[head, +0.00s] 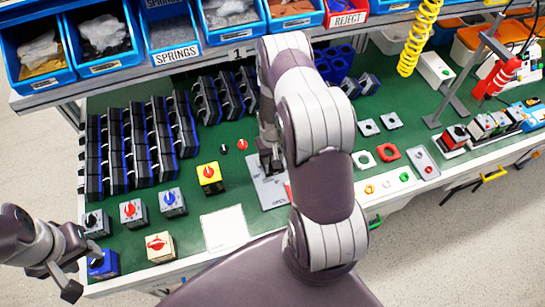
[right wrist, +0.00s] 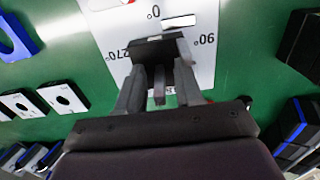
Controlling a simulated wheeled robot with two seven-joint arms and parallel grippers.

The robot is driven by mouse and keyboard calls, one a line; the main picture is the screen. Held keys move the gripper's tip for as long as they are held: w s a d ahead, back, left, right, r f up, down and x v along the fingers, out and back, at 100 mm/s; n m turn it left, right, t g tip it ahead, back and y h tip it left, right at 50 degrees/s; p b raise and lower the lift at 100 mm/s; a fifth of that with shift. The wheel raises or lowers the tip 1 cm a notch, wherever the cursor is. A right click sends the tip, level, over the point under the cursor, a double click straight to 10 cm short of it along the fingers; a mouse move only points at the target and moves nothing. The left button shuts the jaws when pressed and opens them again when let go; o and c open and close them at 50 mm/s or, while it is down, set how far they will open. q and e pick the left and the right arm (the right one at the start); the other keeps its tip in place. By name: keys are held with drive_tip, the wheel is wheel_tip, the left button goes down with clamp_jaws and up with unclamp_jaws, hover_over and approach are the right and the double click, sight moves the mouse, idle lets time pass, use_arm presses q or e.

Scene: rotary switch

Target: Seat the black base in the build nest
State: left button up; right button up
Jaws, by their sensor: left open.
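The build nest is a light grey plate (head: 268,192) at the middle front of the green bench. In the right wrist view the plate (right wrist: 205,50) carries the marks 0°, 90° and 270°. A black block, which looks like the black base (right wrist: 153,46), is between the fingertips of my right gripper (right wrist: 160,70), over the plate. The fingers appear shut on its sides; whether it touches the plate is hidden. In the head view my right arm partly covers this spot. My left gripper (head: 84,266) is open and empty at the bench's front left corner, beside a blue switch (head: 103,264).
Switches with red and blue knobs (head: 133,212) stand left of the nest, with a yellow one (head: 209,177) closer. A white sheet (head: 224,230) lies at the front edge. Racks of black parts (head: 140,145) fill the back left. Grey and red plates (head: 388,153) lie to the right.

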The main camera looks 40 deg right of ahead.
drive_tip(key=shift+r, duration=0.1)
drive_tip(key=shift+r, duration=0.4)
wheel_tip(320, 180, up, 10)
drive_tip(key=shift+r+b, duration=0.1)
drive_tip(key=shift+b, duration=0.95)
drive_tip(key=s+a+r+n, duration=0.2)
drive_tip(key=s+a+r, duration=0.3)
drive_tip(key=a+r, duration=0.1)
drive_tip(key=s+a+r+n+t, duration=0.1)
drive_tip(key=s+a+r, duration=0.3)
drive_tip(key=a+r, duration=0.3)
drive_tip(key=shift+s+a+r+n, duration=0.3)
drive_tip(key=shift+s+a+n, duration=0.1)
drive_tip(key=shift+a, duration=0.35)
